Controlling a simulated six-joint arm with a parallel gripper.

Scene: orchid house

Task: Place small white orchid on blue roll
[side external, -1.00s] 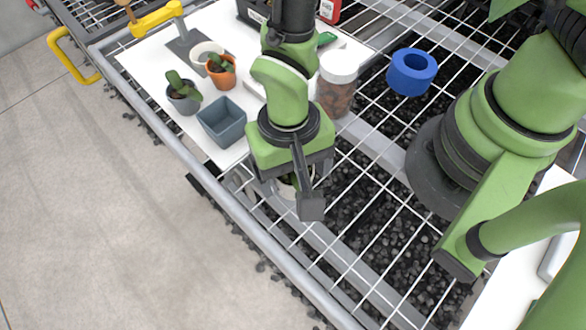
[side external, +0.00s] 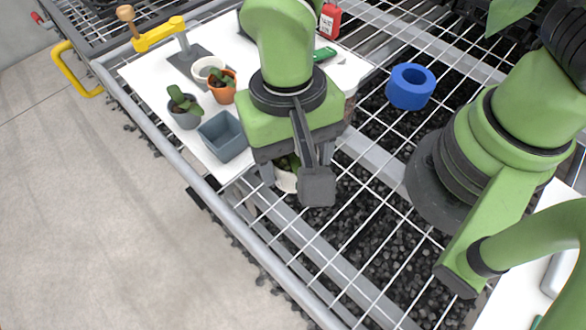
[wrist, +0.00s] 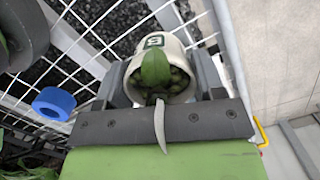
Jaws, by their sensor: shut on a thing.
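The small white orchid is a white pot (wrist: 177,49) with green leaves and a pale curved piece hanging over its rim; no bloom is clear. My gripper (wrist: 160,82) is shut on this pot, one finger on each side. In the side external view my gripper (side external: 290,178) hangs over the wire bench, and only part of the white pot (side external: 285,183) shows between its fingers. The blue roll (side external: 428,88) is a thick ring lying on the mesh, right of my gripper and apart from it. It also shows in the wrist view (wrist: 42,107) at the left.
A white board (side external: 145,78) carries a grey square pot (side external: 222,137), an orange pot with a succulent (side external: 222,94), a grey cactus pot (side external: 186,116) and a white cup (side external: 207,67). A red container (side external: 329,21) stands behind. The mesh around the blue roll is clear.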

